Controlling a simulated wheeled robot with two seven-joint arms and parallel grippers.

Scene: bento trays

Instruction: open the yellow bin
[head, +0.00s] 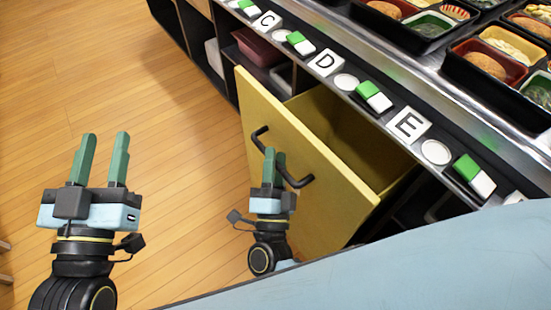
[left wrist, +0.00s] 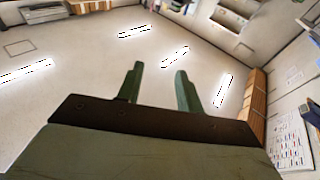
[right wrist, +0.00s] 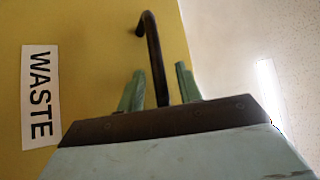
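The yellow bin (head: 325,205) stands out from under the counter, with its front panel away from the cabinet and part of its inside visible from above. Its dark bar handle (head: 295,181) is on the front panel and also shows in the right wrist view (right wrist: 153,50). My right gripper (head: 274,160) is at the handle. In the right wrist view its two fingers (right wrist: 160,85) are apart with the handle bar between them, and gaps show on both sides. My left gripper (head: 106,140) is open and empty over the floor, left of the bin.
The metal counter (head: 400,75) above the bin carries letter tiles, green-and-white blocks and round white pieces. Black bento trays (head: 500,75) with food stand at the back right. Open shelves lie under the counter. The wooden floor (head: 150,90) at left is clear.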

